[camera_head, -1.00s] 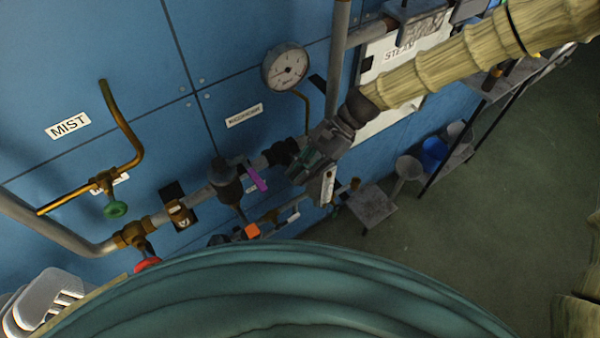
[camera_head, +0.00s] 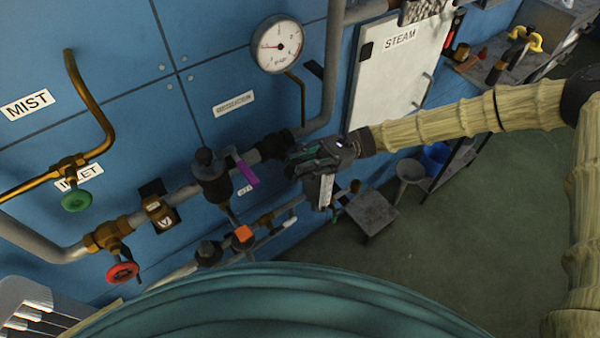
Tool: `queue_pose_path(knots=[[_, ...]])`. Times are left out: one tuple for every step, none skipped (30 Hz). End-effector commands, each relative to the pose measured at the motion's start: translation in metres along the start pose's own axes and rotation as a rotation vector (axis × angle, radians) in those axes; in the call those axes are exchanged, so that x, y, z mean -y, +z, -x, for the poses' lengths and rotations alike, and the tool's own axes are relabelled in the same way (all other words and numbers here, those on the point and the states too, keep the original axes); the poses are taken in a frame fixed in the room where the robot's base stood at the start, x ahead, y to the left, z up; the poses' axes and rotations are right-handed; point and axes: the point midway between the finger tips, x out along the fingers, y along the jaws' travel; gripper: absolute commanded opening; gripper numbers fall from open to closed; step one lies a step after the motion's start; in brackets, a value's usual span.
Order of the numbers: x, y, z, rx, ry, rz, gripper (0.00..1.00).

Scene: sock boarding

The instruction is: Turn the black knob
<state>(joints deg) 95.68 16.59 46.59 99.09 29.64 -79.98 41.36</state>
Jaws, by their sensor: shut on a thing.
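The black knob (camera_head: 274,146) is a dark round part on the grey pipe, below the white-faced gauge. My gripper (camera_head: 294,160) is just right of it, with its fingers against the knob's side. The gripper looks shut on the knob. The fingers and wrist hide part of the knob, so the exact contact is hard to see.
A gauge (camera_head: 277,44) is above. A grey stool (camera_head: 369,213) stands right.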

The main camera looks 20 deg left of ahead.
Motion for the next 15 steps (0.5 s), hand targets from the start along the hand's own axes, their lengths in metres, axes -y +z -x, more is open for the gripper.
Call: queue_pose_path(knots=[[0.0002, -0.0071, 0.002, 0.041, -0.001, 0.001, 0.0], [0.0, -0.0074, 0.002, 0.066, -0.001, 0.0, 0.0], [0.0002, -0.0073, 0.0021, 0.096, -0.001, 0.0, 0.0], [0.0, -0.0071, 0.0021, 0.117, 0.0, 0.001, 0.0], [0.0002, -0.0072, 0.002, 0.137, -0.001, 0.001, 0.0], [0.0001, -0.0071, 0.002, 0.164, -0.001, 0.0, 0.0], [0.0, -0.0073, 0.0021, 0.182, -0.001, 0.0, 0.0], [0.0, -0.0073, 0.0021, 0.198, -0.001, 0.0, 0.0], [0.0001, -0.0069, 0.0021, 0.22, -0.001, 0.0, 0.0], [0.0001, -0.0066, 0.0021, 0.235, -0.001, 0.0, 0.0], [0.0, -0.0067, 0.002, 0.248, 0.0, 0.0, 0.0], [0.0001, -0.0066, 0.0019, 0.264, 0.0, 0.0, 0.0], [0.0, -0.0064, 0.0018, 0.275, 0.0, 0.0, 0.0], [0.0, -0.0061, 0.0018, 0.285, 0.0, 0.0, 0.0], [0.0, -0.0057, 0.0018, 0.296, 0.0, 0.0, 0.0]])
